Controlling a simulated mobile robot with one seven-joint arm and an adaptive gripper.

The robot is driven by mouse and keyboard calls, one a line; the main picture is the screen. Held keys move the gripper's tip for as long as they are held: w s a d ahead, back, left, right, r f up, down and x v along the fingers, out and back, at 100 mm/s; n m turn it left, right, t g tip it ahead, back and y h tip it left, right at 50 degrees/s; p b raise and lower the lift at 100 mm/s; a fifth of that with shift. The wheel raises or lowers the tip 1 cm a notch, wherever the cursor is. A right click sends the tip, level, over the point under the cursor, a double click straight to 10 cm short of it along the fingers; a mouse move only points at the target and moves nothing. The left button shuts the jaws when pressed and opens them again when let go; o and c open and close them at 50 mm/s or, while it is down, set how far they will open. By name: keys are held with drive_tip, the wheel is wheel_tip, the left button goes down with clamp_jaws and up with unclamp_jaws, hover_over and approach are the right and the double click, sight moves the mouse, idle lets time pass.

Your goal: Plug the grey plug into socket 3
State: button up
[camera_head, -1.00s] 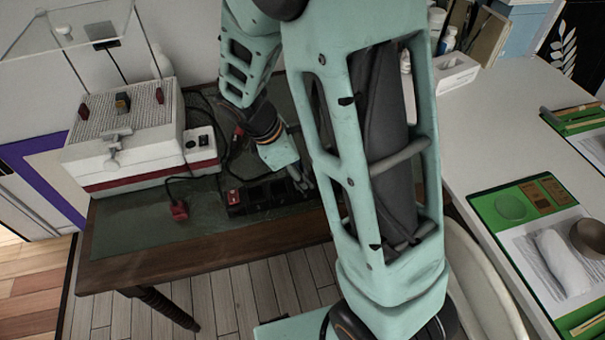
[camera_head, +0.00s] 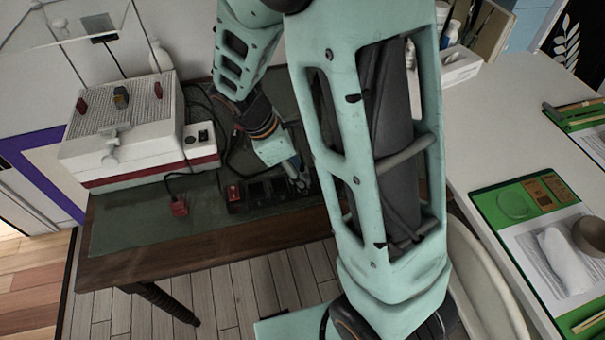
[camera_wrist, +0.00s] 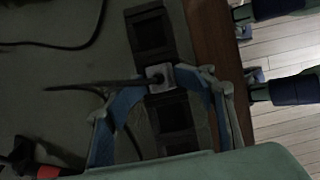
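The grey plug (camera_wrist: 160,76) sits between the tips of my gripper (camera_wrist: 163,77) in the wrist view, with its dark cable running off to the left. Both blue fingers close in on its sides. The plug is over the black socket strip (camera_wrist: 175,118), between one square socket above it in the picture and others below. I cannot tell whether it is inserted or just above the strip, and no socket numbers are readable. In the head view my gripper (camera_head: 299,182) points down at the right part of the strip (camera_head: 262,192); the plug is hidden there.
A red plug (camera_head: 179,207) lies on the green table mat (camera_head: 130,228), left of the strip. Another red piece (camera_head: 233,192) is at the strip's left end. A white and red box device (camera_head: 140,160) stands at the left. Loose cables lie behind the strip.

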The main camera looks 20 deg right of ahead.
drive_tip(key=v, duration=1)
drive_tip(key=shift+r, duration=0.2)
